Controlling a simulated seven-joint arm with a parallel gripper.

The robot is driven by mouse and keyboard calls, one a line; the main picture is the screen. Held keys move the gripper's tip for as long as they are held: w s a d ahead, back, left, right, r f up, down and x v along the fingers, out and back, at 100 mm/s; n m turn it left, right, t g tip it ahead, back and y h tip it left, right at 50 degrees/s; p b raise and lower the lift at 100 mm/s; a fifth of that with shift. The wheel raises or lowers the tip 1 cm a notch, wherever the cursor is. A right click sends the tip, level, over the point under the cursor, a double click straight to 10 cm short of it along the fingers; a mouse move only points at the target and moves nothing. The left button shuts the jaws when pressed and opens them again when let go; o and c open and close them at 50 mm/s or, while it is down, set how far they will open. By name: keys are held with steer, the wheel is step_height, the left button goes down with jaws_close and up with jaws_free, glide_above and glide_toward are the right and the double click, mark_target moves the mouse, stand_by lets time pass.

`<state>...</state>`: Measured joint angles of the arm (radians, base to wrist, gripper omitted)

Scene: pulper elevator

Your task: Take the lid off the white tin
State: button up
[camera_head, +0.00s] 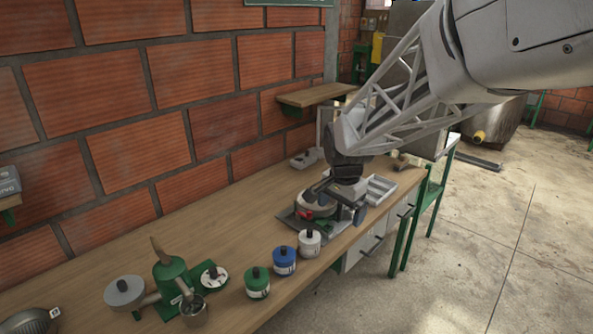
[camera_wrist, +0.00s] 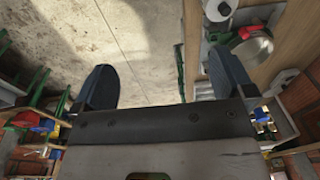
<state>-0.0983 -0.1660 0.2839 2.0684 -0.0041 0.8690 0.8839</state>
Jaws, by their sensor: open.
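The white tin (camera_head: 310,245) stands upright on the wooden bench in the head view. Its lid with a dark knob (camera_head: 309,233) is on top. My gripper (camera_head: 338,203) is above the bench, behind and to the right of the white tin and apart from it. In the wrist view my gripper (camera_wrist: 163,85) is open, with nothing between its two dark fingers. A pale round thing with a dark knob at the top edge of the wrist view looks like the white tin (camera_wrist: 212,12), partly cut off.
A blue tin (camera_head: 284,265) and a green tin (camera_head: 257,286) stand beside the white tin. A device with a red part (camera_head: 306,214) lies close under my gripper. A green hand-cranked machine (camera_head: 172,280) stands at the left. A compartmented tray (camera_head: 380,187) is to the right.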

mark_target(310, 230)
steer(key=w+a+f+m, duration=0.1)
steer(key=w+a+f, duration=0.1)
steer(key=w+f, duration=0.2)
steer(key=w+a+f+m, duration=0.2)
steer(key=w+f, duration=0.2)
steer(key=w, duration=0.2)
steer(key=w+a+f+m+g, duration=0.1)
steer(key=w+a+f+m, duration=0.1)
steer(key=w+f, duration=0.2)
steer(key=shift+w+a+f, duration=0.1)
steer(key=shift+w+f, duration=0.2)
steer(key=shift+w, duration=0.1)
steer(key=shift+f, duration=1.3)
steer(key=shift+s+f, duration=0.2)
steer(key=shift+f, duration=2.4)
steer(key=c, duration=0.9)
